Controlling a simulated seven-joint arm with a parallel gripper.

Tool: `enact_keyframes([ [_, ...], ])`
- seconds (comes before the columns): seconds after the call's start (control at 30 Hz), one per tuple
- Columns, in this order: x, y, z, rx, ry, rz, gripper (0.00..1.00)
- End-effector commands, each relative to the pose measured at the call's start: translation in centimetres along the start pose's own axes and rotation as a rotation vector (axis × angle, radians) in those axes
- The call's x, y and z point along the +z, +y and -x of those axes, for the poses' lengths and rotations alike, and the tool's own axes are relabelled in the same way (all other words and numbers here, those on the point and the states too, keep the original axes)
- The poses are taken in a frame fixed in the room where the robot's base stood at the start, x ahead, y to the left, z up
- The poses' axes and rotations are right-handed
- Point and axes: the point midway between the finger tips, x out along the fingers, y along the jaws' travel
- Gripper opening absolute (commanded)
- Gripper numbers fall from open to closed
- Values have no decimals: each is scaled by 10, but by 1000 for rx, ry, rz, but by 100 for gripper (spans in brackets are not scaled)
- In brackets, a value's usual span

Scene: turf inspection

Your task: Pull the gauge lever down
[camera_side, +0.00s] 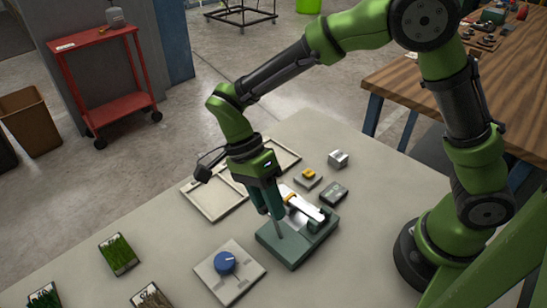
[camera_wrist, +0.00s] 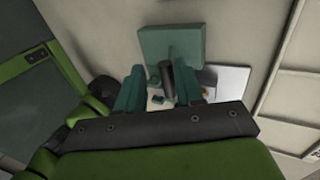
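The gauge (camera_side: 290,250) is a teal block on the grey table, with a pale silver bar (camera_side: 308,208) along its top. In the wrist view its teal body (camera_wrist: 165,42) is ahead of my fingers. A dark, rounded lever (camera_wrist: 167,78) sticks up between my two teal fingers. My gripper (camera_side: 272,212) points down over the near left part of the gauge. In the wrist view the fingers of my gripper (camera_wrist: 160,92) are apart, with a gap beside the lever. Where the lever meets the block is partly hidden in the side view.
A white plate with a blue knob (camera_side: 225,262) lies left of the gauge. Behind are a pale tray (camera_side: 213,203), a block with a yellow top (camera_side: 307,177), a dark green box (camera_side: 333,193) and a metal cube (camera_side: 338,158). Turf samples (camera_side: 118,254) lie at the left.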

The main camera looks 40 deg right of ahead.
Motion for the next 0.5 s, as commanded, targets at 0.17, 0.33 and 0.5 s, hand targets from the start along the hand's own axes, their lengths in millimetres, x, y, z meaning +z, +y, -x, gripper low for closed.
enact_keyframes([
  [0.17,0,-1,39,-6,-2,0,37],
  [0.33,0,-2,82,-6,-2,-2,37],
  [0.5,0,-1,119,-4,1,-1,37],
])
